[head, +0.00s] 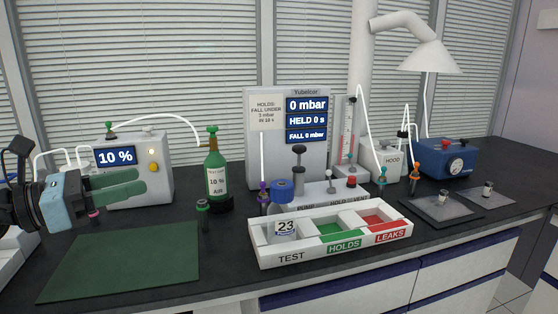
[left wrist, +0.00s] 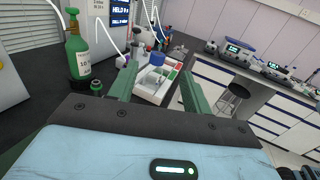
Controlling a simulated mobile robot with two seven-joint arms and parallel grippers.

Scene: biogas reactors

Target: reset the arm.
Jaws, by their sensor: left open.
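My left gripper (head: 134,181) comes in from the left edge of the head view, with a light blue body and green fingers. It is raised over the left part of the bench, in front of the grey box. Its two green fingers also show in the left wrist view (left wrist: 158,82), spread apart with nothing between them.
A green mat (head: 125,262) lies bare below the gripper. A grey box (head: 150,185) reading 10 % and a green bottle (head: 216,180) stand behind. A white tray (head: 333,251) marked TEST, HOLDS, LEAKS holds a blue-capped jar (head: 282,192) labelled 23.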

